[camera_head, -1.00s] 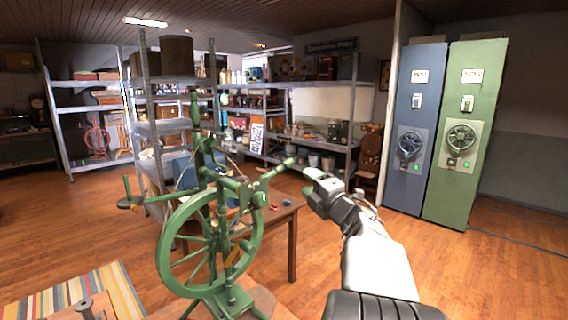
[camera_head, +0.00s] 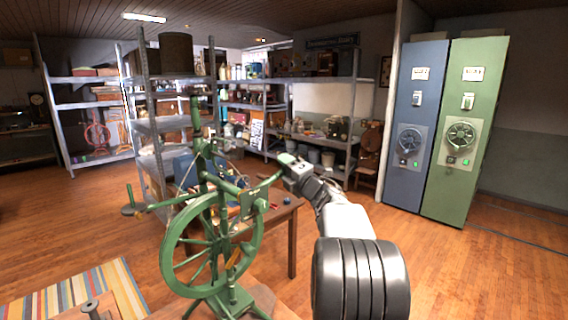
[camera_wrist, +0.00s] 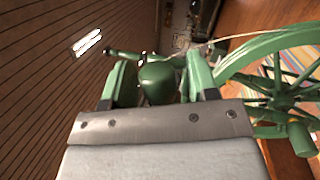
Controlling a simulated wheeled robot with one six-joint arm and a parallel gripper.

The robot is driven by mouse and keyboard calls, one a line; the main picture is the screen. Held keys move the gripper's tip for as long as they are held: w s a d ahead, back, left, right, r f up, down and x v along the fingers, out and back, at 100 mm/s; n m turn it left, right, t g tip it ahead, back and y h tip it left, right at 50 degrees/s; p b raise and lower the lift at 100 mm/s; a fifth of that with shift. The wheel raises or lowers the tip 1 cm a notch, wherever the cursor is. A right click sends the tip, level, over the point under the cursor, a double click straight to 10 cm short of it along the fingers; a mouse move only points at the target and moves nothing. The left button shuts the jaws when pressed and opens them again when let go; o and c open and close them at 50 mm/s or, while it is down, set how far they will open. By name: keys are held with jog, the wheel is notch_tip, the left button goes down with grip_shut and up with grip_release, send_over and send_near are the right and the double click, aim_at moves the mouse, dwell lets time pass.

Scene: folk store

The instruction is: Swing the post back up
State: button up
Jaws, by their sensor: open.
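A green spinning wheel (camera_head: 212,238) stands on a low wooden surface. One green post (camera_head: 195,112) rises upright from its frame. Another green post (camera_head: 266,184) leans out to the right, low and slanted, toward my gripper (camera_head: 284,160). My gripper is at the outer end of this slanted post. In the wrist view, a dark green rounded end (camera_wrist: 160,84) lies between the two open green-padded fingers, with a gap on either side. It looks like the end of the slanted post. The wheel rim (camera_wrist: 268,46) is at the right of the wrist view. Any contact is hidden.
A wooden table (camera_head: 291,225) stands behind the wheel, with small items on it. Metal shelves (camera_head: 146,100) line the back. Blue (camera_head: 411,180) and green (camera_head: 456,195) cabinets stand at right. A striped rug (camera_head: 85,290) lies front left.

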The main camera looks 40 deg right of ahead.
jog(key=shift+w+r, duration=0.1)
jog(key=shift+w, duration=0.4)
jog(key=shift+c, duration=0.2)
grip_shut()
